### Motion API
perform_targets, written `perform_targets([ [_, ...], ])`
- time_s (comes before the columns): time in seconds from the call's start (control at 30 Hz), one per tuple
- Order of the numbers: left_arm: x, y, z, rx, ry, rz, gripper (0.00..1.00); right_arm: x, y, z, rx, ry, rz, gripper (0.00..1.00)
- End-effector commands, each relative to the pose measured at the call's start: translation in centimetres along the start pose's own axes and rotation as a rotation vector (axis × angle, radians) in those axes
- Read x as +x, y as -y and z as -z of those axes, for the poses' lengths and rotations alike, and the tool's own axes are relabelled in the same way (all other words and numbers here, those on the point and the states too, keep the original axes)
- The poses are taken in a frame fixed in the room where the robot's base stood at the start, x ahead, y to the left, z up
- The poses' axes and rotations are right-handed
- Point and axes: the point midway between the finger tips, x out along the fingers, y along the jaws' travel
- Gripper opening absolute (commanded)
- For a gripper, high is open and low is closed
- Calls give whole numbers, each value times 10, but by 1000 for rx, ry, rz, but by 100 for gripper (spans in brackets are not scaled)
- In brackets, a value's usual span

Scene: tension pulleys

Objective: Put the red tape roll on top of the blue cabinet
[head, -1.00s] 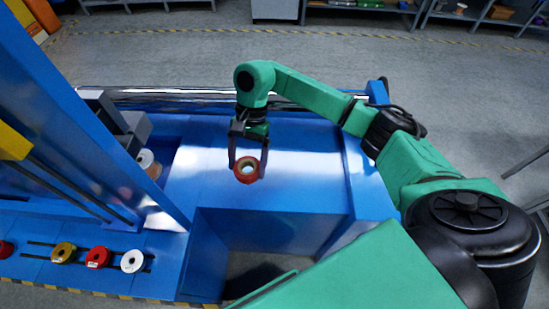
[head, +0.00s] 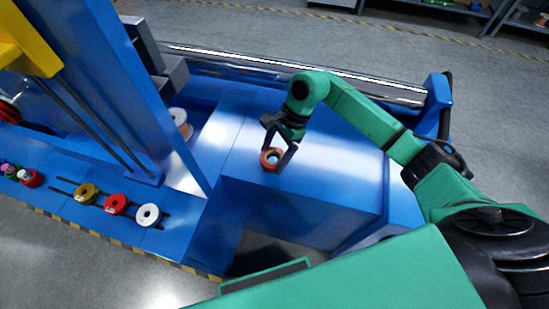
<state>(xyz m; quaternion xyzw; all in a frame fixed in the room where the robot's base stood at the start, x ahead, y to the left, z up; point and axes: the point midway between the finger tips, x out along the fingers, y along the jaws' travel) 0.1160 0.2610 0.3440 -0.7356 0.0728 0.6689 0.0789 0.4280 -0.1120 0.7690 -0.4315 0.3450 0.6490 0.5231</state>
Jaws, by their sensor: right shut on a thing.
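The red tape roll (head: 270,158) shows in the head view as a small red ring with a pale core. My right gripper (head: 279,157) comes from above, its two dark fingers shut on the roll's sides. The roll is at the top of the blue cabinet (head: 325,183), near its left front part; whether it touches the surface I cannot tell. The cabinet's top is otherwise bare. My left gripper is not in view.
A blue post (head: 125,85) stands left of the cabinet. Yellow (head: 86,193), red (head: 116,204) and white (head: 148,214) rolls sit on a low blue ledge at left. A shiny roller (head: 320,76) runs behind the cabinet.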

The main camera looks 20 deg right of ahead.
Motion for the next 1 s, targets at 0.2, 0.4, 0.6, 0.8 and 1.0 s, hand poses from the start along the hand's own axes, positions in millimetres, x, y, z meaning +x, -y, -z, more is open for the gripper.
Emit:
perform_targets([
  [0.2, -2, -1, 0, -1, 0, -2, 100, 29, 0, 12, 0, 2, -1, 28],
  [0.4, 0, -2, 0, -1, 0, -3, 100, 30, 0, 13, 0, 1, 0, 28],
  [0.6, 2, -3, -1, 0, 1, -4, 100, 31, 0, 13, 1, 0, -1, 100],
  [0.8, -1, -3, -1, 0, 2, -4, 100, 29, 0, 12, 1, 1, -1, 100],
  [1.0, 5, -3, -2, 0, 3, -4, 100, -1, 1, 14, 0, -4, 3, 100],
])
